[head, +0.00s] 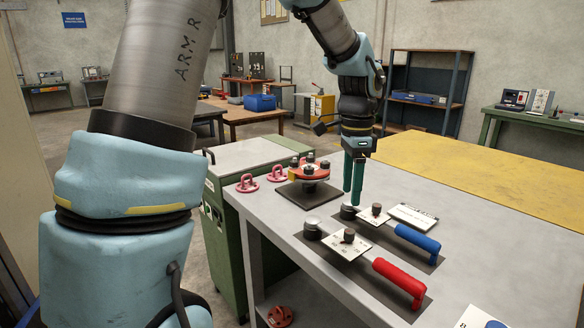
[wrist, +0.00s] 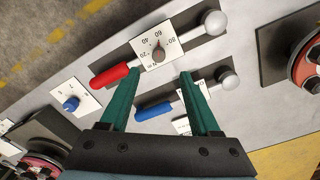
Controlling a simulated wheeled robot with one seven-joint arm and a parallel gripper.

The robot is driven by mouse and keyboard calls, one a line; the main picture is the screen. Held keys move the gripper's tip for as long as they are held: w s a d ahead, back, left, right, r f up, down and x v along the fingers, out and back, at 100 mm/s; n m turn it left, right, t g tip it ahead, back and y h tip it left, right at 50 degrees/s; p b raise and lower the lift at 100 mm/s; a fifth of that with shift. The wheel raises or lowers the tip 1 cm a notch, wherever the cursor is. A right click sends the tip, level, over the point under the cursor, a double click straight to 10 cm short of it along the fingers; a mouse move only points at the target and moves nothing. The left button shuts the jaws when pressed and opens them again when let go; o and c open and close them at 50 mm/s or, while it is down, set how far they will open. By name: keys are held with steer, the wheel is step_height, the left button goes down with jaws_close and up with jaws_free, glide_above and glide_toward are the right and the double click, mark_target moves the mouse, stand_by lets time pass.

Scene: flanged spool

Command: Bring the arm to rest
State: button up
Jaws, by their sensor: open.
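My gripper (head: 354,178) points down over the grey bench, its two green fingers apart with nothing between them. It also shows in the wrist view (wrist: 160,80), with the fingers in front of the levers below. In the head view it is to the right of a red flanged spool (head: 311,172) on a dark square base, and appears near the round end of the blue-handled lever (head: 417,237). My arm is bent, reaching forward from the upper part of the head view.
A red-handled lever (head: 399,283) with a dial plate (head: 347,244) lies nearer on the bench. The yellow-topped surface (head: 470,170) behind looks clear. A blue knob (wrist: 71,103) shows in the wrist view.

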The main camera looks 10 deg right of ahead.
steer(key=s+a+f+n+t, duration=0.1)
steer(key=s+a+f+n, duration=0.1)
steer(key=a+n, duration=0.6)
steer(key=s+a+f+n, duration=0.2)
steer(key=a+n, duration=0.7)
steer(key=a, duration=1.2)
steer(key=shift+a+f+n+t, duration=0.2)
steer(key=shift+f+n+t, duration=0.15)
steer(key=shift+f, duration=0.45)
